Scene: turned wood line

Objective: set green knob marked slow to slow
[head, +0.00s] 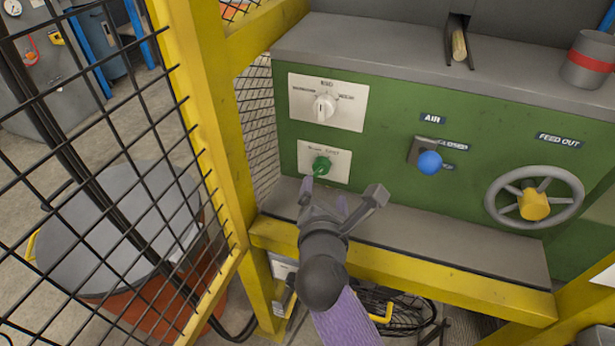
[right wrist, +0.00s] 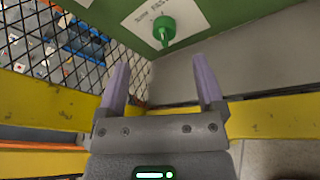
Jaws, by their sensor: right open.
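The green knob (head: 321,165) sits on a small white plate (head: 338,170) with dark lettering, low on the left of the green panel (head: 385,120). In the right wrist view the green knob (right wrist: 165,30) shows at the top, ahead of the fingers, its narrow end pointing down. My right gripper (head: 340,195) is open and empty, in front of and below the knob, apart from it. Its two purple-grey fingers (right wrist: 162,80) also show in the right wrist view, with the knob beyond the gap. The lettering is too small to read surely. My left gripper is not in view.
A larger white knob (head: 324,108) on its own plate is above. A blue-ended lever (head: 429,162) and a grey handwheel (head: 533,198) are to the right. A yellow post (head: 215,110), mesh fence and yellow rail (head: 400,272) border the space. A grey ledge (head: 430,235) lies below the panel.

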